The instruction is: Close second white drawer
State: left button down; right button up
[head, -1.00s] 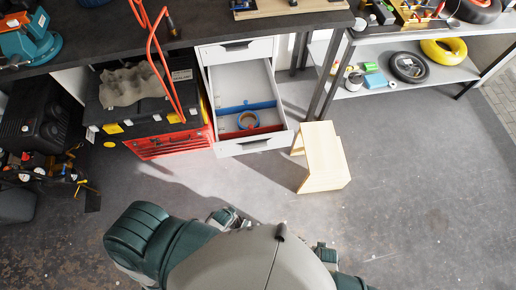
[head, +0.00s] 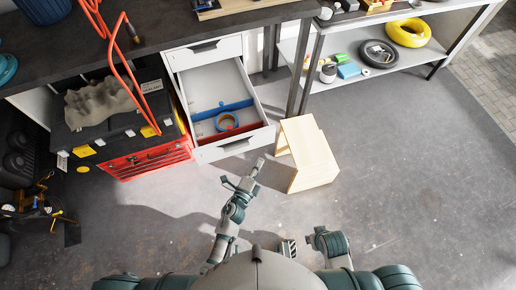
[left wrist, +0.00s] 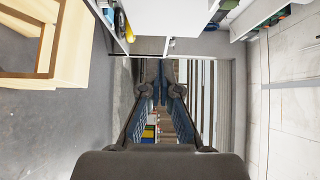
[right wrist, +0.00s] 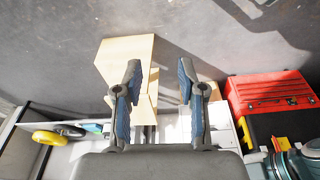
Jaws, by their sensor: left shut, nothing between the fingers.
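The second white drawer (head: 212,154) is pulled far out of the white cabinet in the head view, under a shut top drawer (head: 206,52). Inside it lie a blue divider, a red divider and a blue tape roll (head: 227,121). My left gripper (head: 257,166) is shut and empty, just in front of the drawer front, near its right half; a small gap seems to show. Its closed fingers (left wrist: 160,66) also show in the left wrist view. My right gripper (head: 288,248) is low near my body; in the right wrist view its fingers (right wrist: 158,70) are apart and empty.
A light wooden stool (head: 310,155) stands on the floor right of the drawer. A red toolbox (head: 145,162) stands close on the left. A metal shelf (head: 385,70) with tires is at the right. The floor in front is free.

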aim_at(263, 141)
pick_arm(q)
jog(key=w, duration=0.3)
jog(key=w+d, duration=0.1)
jog(key=w, duration=0.1)
jog(key=shift+w, duration=0.35)
jog(key=shift+w+a, duration=0.35)
jog(key=shift+w, duration=0.2)
pick_arm(e)
jog(key=shift+s+d+r, duration=0.1)
jog(key=shift+s+r, duration=0.05)
jog(key=shift+r, duration=0.2)
